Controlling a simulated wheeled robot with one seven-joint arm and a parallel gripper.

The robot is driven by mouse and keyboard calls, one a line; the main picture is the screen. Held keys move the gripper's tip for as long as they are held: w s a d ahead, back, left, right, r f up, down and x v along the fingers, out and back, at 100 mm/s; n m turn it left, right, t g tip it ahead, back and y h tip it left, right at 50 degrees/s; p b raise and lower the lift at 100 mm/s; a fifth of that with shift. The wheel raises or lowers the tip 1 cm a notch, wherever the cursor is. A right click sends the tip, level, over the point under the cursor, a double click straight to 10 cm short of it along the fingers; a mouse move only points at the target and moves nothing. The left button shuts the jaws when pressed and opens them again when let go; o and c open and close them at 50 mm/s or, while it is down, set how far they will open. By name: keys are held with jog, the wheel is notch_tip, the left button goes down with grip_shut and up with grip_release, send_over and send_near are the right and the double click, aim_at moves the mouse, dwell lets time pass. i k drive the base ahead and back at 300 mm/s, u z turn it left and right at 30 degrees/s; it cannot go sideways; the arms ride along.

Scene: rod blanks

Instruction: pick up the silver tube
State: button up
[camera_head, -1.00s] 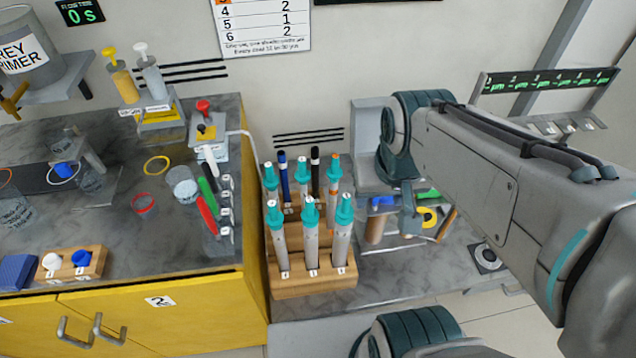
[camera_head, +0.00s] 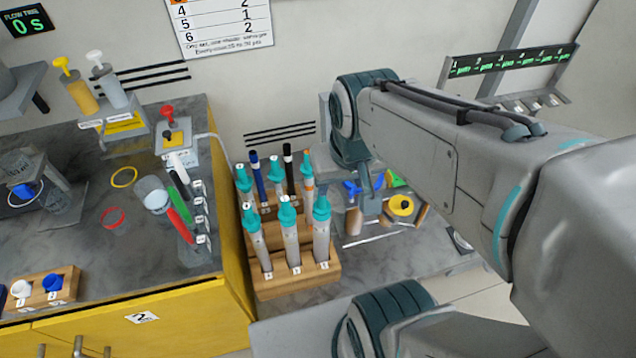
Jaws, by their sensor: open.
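Several silver-grey tubes with teal tops stand upright in a stepped wooden rack (camera_head: 300,283) on the bench. The front row holds a left one (camera_head: 261,248), a middle one (camera_head: 291,240) and a right one (camera_head: 321,237); more stand behind. I cannot tell which is the silver tube of the task. My gripper (camera_head: 368,188) shows only in part below the wrist, to the right of the rack and apart from the tubes. Most of it is hidden by my own arm. It is open, and I see nothing held in it.
A blue pen (camera_head: 259,178) and a black pen (camera_head: 288,165) stand in the rack's back. A tray with a yellow roll (camera_head: 401,205) lies to its right. A yellow cabinet (camera_head: 190,305) with cups and markers on top stands left. Bare bench shows in front of the tray.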

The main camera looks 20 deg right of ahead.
aim_at(321, 213)
jog(key=u, duration=1.6)
jog(key=k, duration=1.25)
jog(key=z, duration=1.45)
jog(key=i, duration=1)
